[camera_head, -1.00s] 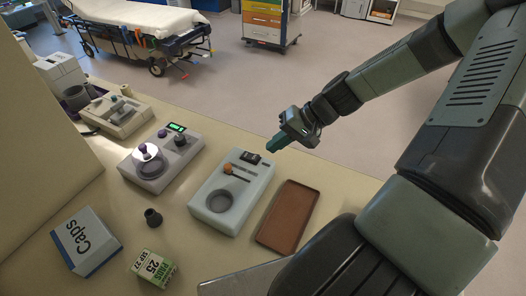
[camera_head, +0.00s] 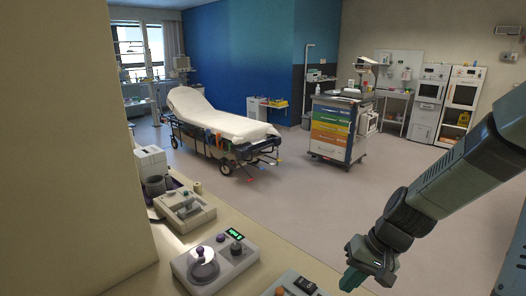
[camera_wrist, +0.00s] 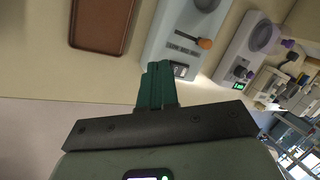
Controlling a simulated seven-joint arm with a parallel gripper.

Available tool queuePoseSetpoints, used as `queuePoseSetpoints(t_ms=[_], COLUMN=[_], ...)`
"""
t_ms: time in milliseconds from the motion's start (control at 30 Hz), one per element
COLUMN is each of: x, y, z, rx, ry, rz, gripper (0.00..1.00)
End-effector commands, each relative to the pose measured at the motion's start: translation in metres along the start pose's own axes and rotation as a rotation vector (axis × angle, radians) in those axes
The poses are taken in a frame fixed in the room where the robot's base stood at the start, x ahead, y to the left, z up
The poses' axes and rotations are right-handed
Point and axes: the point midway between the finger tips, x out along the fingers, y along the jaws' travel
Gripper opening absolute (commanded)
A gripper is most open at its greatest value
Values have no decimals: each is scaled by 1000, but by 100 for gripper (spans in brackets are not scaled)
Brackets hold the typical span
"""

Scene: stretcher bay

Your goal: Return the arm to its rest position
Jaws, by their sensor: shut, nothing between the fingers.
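My gripper (camera_head: 352,279) is at the lower right of the head view, its green fingers shut and empty. It hangs in the air by the counter's edge, beyond the white device (camera_head: 300,284), whose top end alone shows there. In the wrist view the shut green fingers (camera_wrist: 155,86) point toward the same white device (camera_wrist: 172,48), which has a dark switch and an orange knob. I cannot tell the height of the fingers above the counter. My arm reaches in from the right edge of the head view.
The counter (camera_head: 235,218) also holds a grey device with a green display (camera_head: 213,262) and a beige device (camera_head: 184,212). A brown tray (camera_wrist: 103,22) shows in the wrist view. A stretcher (camera_head: 215,122) and a drawer cart (camera_head: 336,130) stand beyond open floor.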

Motion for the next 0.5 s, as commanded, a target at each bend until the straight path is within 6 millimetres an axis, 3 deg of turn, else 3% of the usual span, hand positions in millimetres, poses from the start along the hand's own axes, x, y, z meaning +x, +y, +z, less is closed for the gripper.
queuePoseSetpoints(t_ms=[200,500], x=[-66,-169], y=[-11,-53], z=[13,42], rx=[-79,-130], ry=[71,339], rz=[318,531], gripper=[0,0])
